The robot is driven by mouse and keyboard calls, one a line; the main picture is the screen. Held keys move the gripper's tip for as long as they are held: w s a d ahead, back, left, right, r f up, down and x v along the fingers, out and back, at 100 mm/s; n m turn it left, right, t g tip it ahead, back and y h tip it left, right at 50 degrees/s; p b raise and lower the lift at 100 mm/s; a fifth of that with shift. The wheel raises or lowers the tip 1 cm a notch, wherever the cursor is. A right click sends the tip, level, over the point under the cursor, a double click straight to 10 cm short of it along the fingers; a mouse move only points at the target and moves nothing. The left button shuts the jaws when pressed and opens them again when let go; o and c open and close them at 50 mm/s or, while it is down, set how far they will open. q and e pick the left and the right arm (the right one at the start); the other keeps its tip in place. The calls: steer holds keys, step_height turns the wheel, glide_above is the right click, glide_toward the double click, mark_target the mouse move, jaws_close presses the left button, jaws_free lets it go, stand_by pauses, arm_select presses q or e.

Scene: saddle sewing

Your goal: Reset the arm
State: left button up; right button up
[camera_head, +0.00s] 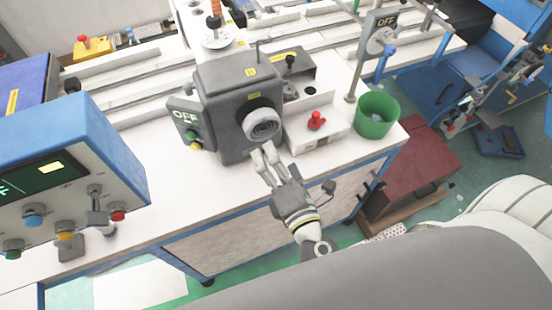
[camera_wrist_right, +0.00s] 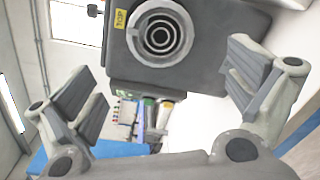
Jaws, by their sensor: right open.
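My right gripper (camera_head: 264,152) is in the middle of the head view, in front of a grey sewing machine head with a round, light grey ringed part (camera_head: 262,124). Its fingertips appear just below that part. In the right wrist view the gripper (camera_wrist_right: 165,92) is open, its two fingers wide apart with nothing between them. The ringed part (camera_wrist_right: 160,36) shows ahead, near the top of that view, apart from both fingers. My left gripper is not in view.
A blue control box (camera_head: 70,150) with several knobs is at left.

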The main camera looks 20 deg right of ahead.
steer(key=shift+f, duration=0.1)
steer(key=s+d+f+m+g+b, duration=0.2)
steer(key=s+f+m+g, duration=0.1)
steer(key=f, duration=1)
steer(key=s+d+f+m+g+b, duration=0.1)
steer(key=s+f+m+g, duration=0.15)
steer(key=f, duration=1.15)
steer(key=s+d+f+m+g+b, duration=0.2)
steer(key=s+f+m+g, duration=0.15)
steer(key=f, duration=0.95)
steer(key=s+d+f+m+g+b, duration=0.2)
steer(key=s+f+m, duration=0.4)
steer(key=s+f, duration=0.4)
steer(key=s+d+f+m+g+b, duration=0.2)
steer(key=s+f+m+g, duration=0.3)
steer(key=s+f, duration=0.6)
steer(key=shift+s+d+m, duration=0.2)
steer(key=shift+s+m, duration=0.2)
steer(key=shift+s, duration=0.6)
